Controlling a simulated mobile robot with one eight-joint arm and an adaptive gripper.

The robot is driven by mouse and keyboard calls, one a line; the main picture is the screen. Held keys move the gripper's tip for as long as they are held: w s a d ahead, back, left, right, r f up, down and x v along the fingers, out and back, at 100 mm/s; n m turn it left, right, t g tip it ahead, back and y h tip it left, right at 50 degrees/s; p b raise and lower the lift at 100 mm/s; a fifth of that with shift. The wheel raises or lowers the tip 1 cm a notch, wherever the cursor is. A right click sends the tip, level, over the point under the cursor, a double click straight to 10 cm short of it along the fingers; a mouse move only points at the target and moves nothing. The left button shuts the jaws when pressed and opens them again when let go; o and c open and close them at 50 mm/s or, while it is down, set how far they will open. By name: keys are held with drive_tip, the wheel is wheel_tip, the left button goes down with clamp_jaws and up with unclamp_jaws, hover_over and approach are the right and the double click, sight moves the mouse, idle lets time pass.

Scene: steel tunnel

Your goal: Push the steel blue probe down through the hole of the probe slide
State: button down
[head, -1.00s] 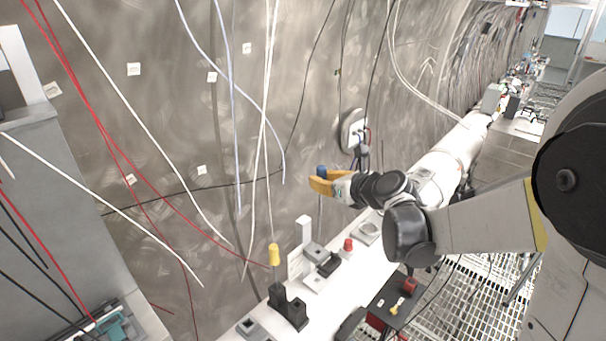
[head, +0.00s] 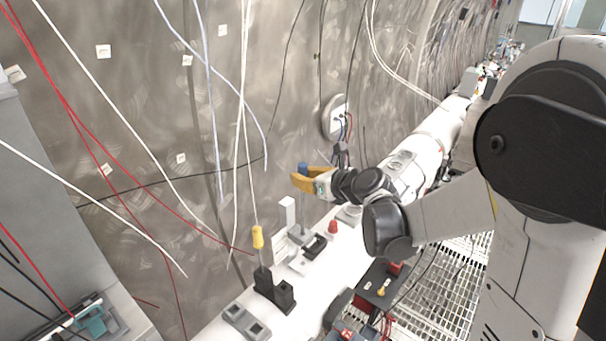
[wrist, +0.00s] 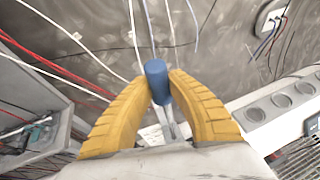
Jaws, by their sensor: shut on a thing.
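The steel blue probe (head: 303,168) is between the yellow fingers of my gripper (head: 312,182). In the wrist view the gripper (wrist: 158,92) is shut on its blue upper end (wrist: 157,70), and grey metal shows below the blue. The gripper is in the air above the white bench, near a white upright post (head: 288,214) in the head view. I cannot tell surely which bench part is the probe slide. A small grey block (head: 301,234) stands beside the post, but no hole in it can be made out.
A yellow-handled tool (head: 258,238) stands upright in black blocks (head: 273,287) on the bench. A red knob (head: 333,228) and grey sockets (head: 246,321) are also there. Loose cables hang before the steel wall. A round wall outlet (head: 334,116) is behind the arm.

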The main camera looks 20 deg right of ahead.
sight(303, 235)
drive_tip(key=shift+f+b, duration=0.65)
drive_tip(key=shift+f, duration=0.6)
wheel_tip(303, 235, down, 16)
drive_tip(key=b, duration=1.5)
drive_tip(key=shift+r, duration=0.15)
drive_tip(key=c, duration=1.3)
unclamp_jaws()
